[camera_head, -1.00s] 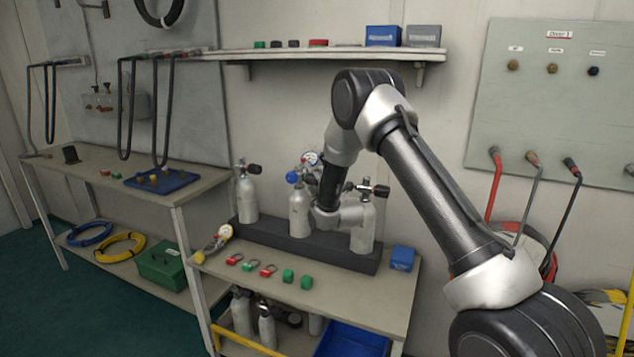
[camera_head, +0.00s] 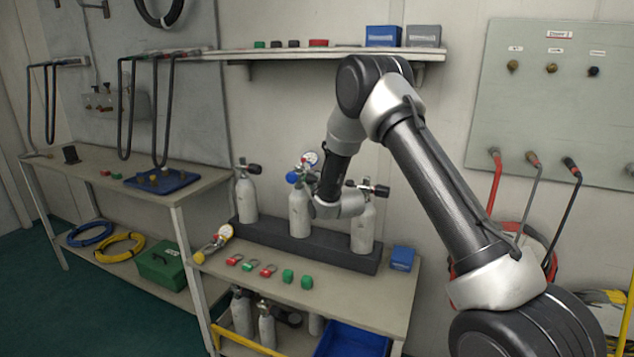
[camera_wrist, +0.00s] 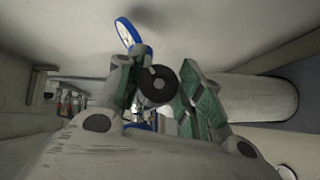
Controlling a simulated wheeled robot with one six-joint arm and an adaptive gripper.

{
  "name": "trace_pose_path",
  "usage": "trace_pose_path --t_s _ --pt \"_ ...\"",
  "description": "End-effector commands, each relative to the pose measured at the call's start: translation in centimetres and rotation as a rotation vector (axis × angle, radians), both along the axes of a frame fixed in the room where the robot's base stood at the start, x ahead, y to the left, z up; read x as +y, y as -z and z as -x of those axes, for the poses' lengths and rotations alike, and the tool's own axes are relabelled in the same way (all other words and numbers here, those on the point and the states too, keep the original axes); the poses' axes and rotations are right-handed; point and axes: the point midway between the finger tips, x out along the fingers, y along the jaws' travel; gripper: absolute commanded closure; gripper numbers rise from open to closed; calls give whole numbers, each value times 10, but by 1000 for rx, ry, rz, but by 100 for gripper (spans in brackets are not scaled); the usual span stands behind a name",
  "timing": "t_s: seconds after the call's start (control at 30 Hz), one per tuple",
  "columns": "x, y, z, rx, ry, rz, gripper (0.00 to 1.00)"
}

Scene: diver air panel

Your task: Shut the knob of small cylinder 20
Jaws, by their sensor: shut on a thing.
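Three small silver cylinders stand upright in a dark rack (camera_head: 325,250): a left one (camera_head: 247,200), a middle one (camera_head: 299,213) with a gauge (camera_head: 311,158) and blue fitting (camera_head: 293,177), and a right one (camera_head: 363,230). I cannot read their numbers. My gripper is at the middle cylinder's valve, mostly hidden by my wrist in the head view. In the wrist view, the green-padded fingers of my gripper (camera_wrist: 157,95) are shut on a round black knob (camera_wrist: 154,85). A blue-rimmed gauge (camera_wrist: 127,33) shows beyond the fingers.
Red and green small parts (camera_head: 268,270) lie in front of the rack. A blue box (camera_head: 402,258) sits at the bench's right end. The right cylinder's black knob (camera_head: 380,190) is close to my wrist. A shelf (camera_head: 330,54) runs above.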

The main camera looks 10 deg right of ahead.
Motion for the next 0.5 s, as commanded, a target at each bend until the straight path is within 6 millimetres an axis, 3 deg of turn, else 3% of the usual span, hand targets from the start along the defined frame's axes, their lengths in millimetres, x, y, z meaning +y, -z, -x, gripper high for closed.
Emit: trace_pose_path --t_s 0.5 --pt "0 0 1 338 0 -243 87"
